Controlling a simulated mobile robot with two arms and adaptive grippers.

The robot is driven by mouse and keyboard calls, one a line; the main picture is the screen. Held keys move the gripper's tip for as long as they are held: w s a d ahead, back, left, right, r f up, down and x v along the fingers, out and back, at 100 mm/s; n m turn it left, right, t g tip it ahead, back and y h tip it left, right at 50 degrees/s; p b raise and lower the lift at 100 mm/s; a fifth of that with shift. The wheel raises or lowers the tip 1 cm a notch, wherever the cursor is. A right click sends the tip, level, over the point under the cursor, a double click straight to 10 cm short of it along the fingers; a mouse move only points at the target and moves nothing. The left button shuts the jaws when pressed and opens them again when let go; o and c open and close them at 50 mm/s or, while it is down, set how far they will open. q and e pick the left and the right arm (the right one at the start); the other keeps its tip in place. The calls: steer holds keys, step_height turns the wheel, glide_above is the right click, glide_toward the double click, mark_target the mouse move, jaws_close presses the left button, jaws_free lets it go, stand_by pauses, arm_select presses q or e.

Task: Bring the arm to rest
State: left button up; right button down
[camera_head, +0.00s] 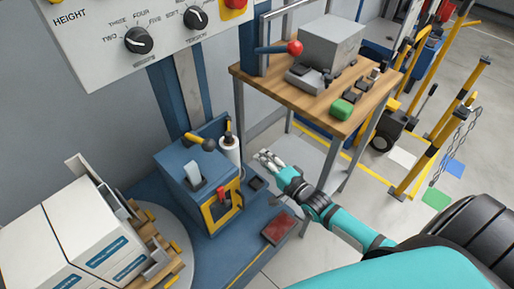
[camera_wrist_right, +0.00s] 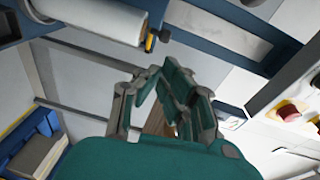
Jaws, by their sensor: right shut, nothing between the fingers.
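My right gripper (camera_head: 268,160) is at the end of my teal right arm, which comes in from the lower right in the head view. It is in the air between the blue machine (camera_head: 200,175) and the wooden-topped table (camera_head: 300,92). Its fingers are shut and hold nothing. In the wrist view the right gripper (camera_wrist_right: 158,75) has its fingertips close together at the middle. My left gripper is not in the head view.
White boxes (camera_head: 70,235) stand on a round turntable at lower left. A control panel (camera_head: 150,30) hangs above. Yellow rails (camera_head: 440,130) stand at right.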

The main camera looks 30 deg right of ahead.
steer(key=s+d+f+n+g+h, duration=0.1)
steer(key=s+f+n+g, duration=0.2)
steer(key=s+f, duration=0.45)
steer(key=s+d+f+n+g+h+p, duration=0.15)
steer(key=s+f, duration=0.25)
steer(key=f, duration=0.7)
steer(key=s+f+n+g+h, duration=0.1)
steer(key=s+f+n+g, duration=0.3)
steer(key=f, duration=0.5)
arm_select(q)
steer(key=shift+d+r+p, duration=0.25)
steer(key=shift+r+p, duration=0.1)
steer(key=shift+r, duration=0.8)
arm_select(e)
steer(key=s+a+f+n+g, duration=0.1)
steer(key=s+f+n+g, duration=0.1)
steer(key=s, duration=0.7)
steer(key=s+a+f+n+g, duration=0.2)
steer(key=s+f+n+g, duration=0.1)
steer(key=s+f, duration=0.4)
steer(key=s+a+f+n+g, duration=0.2)
steer(key=s+f+n, duration=0.2)
steer(key=s, duration=0.8)
steer(key=shift+s+f+h, duration=0.25)
steer(key=shift+s+h, duration=0.1)
